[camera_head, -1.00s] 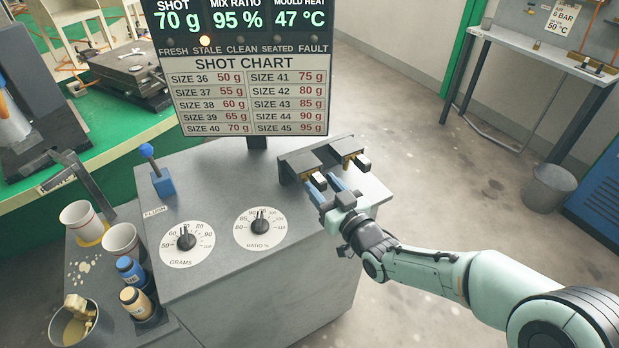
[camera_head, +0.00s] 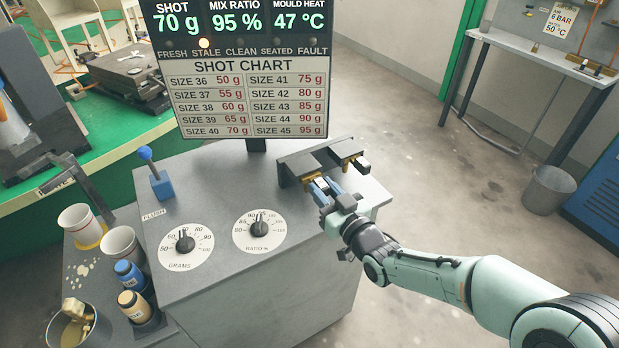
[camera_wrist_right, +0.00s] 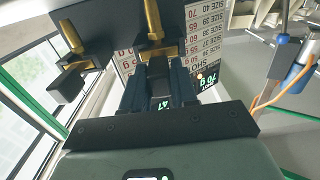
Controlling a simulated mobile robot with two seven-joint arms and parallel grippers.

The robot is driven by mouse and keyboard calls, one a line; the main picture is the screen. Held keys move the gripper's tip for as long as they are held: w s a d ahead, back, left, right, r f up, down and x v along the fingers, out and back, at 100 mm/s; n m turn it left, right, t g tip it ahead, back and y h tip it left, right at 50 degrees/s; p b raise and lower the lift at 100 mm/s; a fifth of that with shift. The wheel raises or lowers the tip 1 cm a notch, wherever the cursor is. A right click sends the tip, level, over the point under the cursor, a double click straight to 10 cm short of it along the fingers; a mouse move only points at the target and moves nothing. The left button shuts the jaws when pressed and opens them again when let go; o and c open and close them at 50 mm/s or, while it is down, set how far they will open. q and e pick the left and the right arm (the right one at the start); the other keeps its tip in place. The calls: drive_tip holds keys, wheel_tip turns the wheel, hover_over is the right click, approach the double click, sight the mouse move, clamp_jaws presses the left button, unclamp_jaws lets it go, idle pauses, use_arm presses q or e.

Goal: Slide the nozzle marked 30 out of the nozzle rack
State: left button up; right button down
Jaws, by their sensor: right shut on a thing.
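The dark nozzle rack (camera_head: 293,172) sits at the right back of the grey console and holds two brass-and-black nozzles. My right gripper (camera_head: 318,188) is shut on the nearer, left nozzle, at its dark end block. In the right wrist view the gripped nozzle (camera_wrist_right: 158,66) sits between the blue-grey fingers (camera_wrist_right: 159,90), its brass stem still in the rack (camera_wrist_right: 110,22). The other nozzle (camera_head: 357,163) is beside it, free of the gripper; it also shows in the right wrist view (camera_wrist_right: 72,78). I cannot read a number on either nozzle. My left gripper is not in view.
The shot display (camera_head: 248,65) stands behind the console, left of the rack. Two dials (camera_head: 186,244) and a blue flush lever (camera_head: 158,178) are on the console top (camera_head: 220,185). Cups and bottles stand at lower left. Open floor lies to the right.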

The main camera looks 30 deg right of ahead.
drive_tip(key=s, duration=0.7)
drive_tip(key=shift+s+d, duration=0.2)
drive_tip(key=shift+d, duration=0.05)
idle(0.6)
idle(0.4)
